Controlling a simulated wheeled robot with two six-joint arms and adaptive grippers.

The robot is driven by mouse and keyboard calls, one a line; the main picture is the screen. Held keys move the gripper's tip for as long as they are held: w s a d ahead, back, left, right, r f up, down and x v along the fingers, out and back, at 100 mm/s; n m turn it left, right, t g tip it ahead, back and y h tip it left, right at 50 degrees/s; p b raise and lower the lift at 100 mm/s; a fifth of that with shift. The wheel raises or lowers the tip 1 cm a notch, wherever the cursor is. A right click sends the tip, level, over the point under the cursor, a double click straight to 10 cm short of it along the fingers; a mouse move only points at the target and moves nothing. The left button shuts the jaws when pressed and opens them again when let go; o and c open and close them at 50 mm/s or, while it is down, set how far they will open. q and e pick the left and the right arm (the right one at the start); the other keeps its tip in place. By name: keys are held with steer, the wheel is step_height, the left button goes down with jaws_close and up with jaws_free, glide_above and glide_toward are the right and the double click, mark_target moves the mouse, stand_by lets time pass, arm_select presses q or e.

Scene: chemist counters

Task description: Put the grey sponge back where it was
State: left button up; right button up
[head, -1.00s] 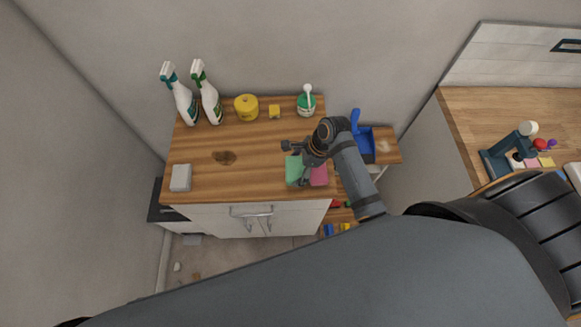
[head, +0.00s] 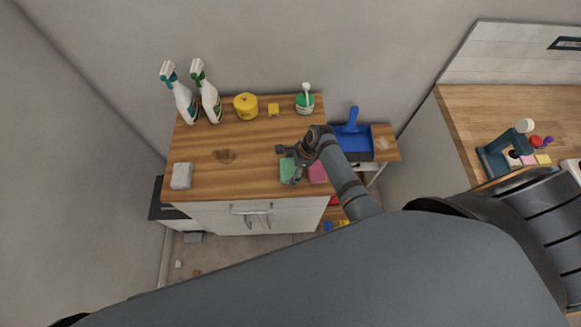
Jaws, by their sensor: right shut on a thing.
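A pale grey block (head: 181,176), which looks like the grey sponge, lies at the counter's front left corner, well apart from my right gripper. My right gripper (head: 290,165) is low at the counter's front right, shut on the green sponge (head: 287,174). Its fingers cover part of that sponge, so the exact contact is hidden. A pink sponge (head: 318,173) lies just right of it, partly behind my arm. My left gripper is not in view.
A dark stain (head: 224,156) marks the middle. A blue dustpan (head: 352,141) lies to the right.

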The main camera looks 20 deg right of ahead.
steer(key=o, duration=1.1)
steer(key=shift+r, duration=0.1)
steer(key=b+v, duration=0.1)
steer(key=v, duration=1.1)
